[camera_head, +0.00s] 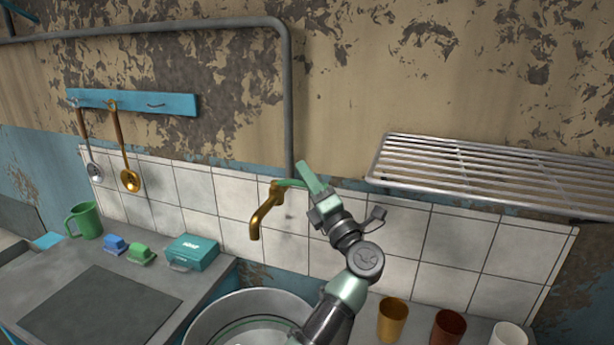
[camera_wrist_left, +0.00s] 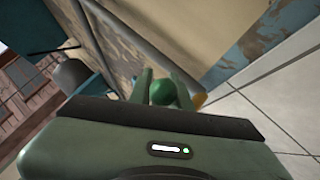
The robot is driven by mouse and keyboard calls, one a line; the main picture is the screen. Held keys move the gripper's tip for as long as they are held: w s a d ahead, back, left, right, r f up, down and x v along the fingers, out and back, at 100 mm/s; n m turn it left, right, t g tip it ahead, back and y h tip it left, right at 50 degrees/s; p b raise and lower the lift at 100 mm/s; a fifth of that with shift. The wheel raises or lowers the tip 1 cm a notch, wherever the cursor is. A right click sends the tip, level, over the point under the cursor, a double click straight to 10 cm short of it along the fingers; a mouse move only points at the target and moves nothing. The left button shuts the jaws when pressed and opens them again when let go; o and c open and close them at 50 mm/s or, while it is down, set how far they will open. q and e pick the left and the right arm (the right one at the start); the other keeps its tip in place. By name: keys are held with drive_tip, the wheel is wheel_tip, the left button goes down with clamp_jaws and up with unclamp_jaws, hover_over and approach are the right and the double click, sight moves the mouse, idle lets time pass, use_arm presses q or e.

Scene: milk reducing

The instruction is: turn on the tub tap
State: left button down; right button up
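The brass tap (camera_head: 262,216) comes out of the tiled wall with its spout bent down over the round metal tub (camera_head: 208,318). Its green handle (camera_head: 287,183) points right, towards my left gripper (camera_head: 312,182). In the left wrist view the round green end of the handle (camera_wrist_left: 162,93) lies between the two fingertips of my left gripper (camera_wrist_left: 162,86). The fingers are close on both sides of it; whether they press on it I cannot tell. A bit of brass (camera_wrist_left: 199,100) shows behind the right finger. No water shows at the spout. My right gripper is not in view.
A wire rack (camera_head: 480,170) juts from the wall at right. Orange (camera_head: 392,318), brown (camera_head: 447,328) and white (camera_head: 509,336) cups stand below it. A green mug (camera_head: 85,220) and teal box (camera_head: 192,252) stand on the left counter. A pipe (camera_head: 288,100) runs down above the tap.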

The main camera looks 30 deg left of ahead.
sight(299, 182)
use_arm(q)
drive_tip(key=shift+s, duration=0.1)
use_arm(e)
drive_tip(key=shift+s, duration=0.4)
use_arm(q)
drive_tip(key=shift+r, duration=0.25)
idle(0.8)
